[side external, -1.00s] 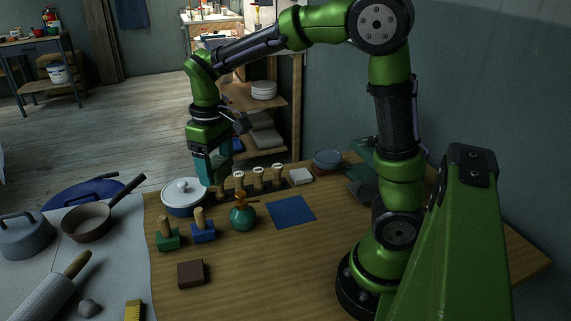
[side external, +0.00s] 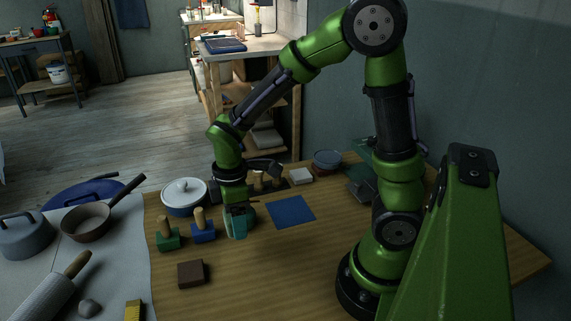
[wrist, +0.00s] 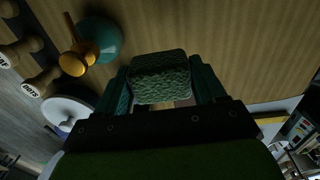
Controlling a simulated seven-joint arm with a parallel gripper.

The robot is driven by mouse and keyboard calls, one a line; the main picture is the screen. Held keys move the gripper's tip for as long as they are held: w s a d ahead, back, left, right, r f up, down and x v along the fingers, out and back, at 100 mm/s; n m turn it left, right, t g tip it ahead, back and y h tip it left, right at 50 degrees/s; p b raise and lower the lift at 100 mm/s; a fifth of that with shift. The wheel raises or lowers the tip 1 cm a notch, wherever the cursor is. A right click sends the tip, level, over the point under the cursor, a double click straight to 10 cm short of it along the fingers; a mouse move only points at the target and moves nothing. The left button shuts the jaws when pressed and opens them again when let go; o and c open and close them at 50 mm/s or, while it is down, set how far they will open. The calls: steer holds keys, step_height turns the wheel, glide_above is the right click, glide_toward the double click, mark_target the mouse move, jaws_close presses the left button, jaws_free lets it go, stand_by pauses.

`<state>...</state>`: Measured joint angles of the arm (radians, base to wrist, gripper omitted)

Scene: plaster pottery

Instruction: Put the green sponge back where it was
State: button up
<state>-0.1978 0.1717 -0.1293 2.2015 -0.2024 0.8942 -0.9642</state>
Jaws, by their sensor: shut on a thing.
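My gripper (side external: 236,226) is low over the wooden table, in front of the row of wooden-handled stamps. In the wrist view my gripper (wrist: 162,83) has its teal fingers shut on the green sponge (wrist: 161,68), a rough-textured block. In the side view the sponge cannot be made out clearly among the fingers. I cannot tell whether it touches the table. A teal bottle with an orange top (wrist: 103,38) stands close beside the sponge in the wrist view; in the side view my gripper mostly covers it.
A blue square (side external: 291,211) lies flat right of my gripper. Green (side external: 168,240) and blue (side external: 204,233) handled blocks and a lidded pot (side external: 184,196) stand left. A brown block (side external: 191,273) lies nearer, a white block (side external: 300,176) farther back. The front middle of the table is clear.

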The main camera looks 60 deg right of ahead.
mark_target(240, 251)
step_height(240, 251, down, 8)
steer(key=shift+r, duration=0.25)
steer(key=shift+f, duration=0.1)
steer(key=o, duration=0.9)
steer(key=shift+o, duration=0.2)
step_height(240, 251, up, 12)
steer(key=s+r+m+t+y, duration=0.2)
steer(key=s+r+m+t, duration=0.5)
steer(key=r+m, duration=0.4)
steer(key=shift+s+a+r+m, duration=0.4)
steer(key=shift+s+m, duration=0.05)
steer(key=shift+m, duration=0.45)
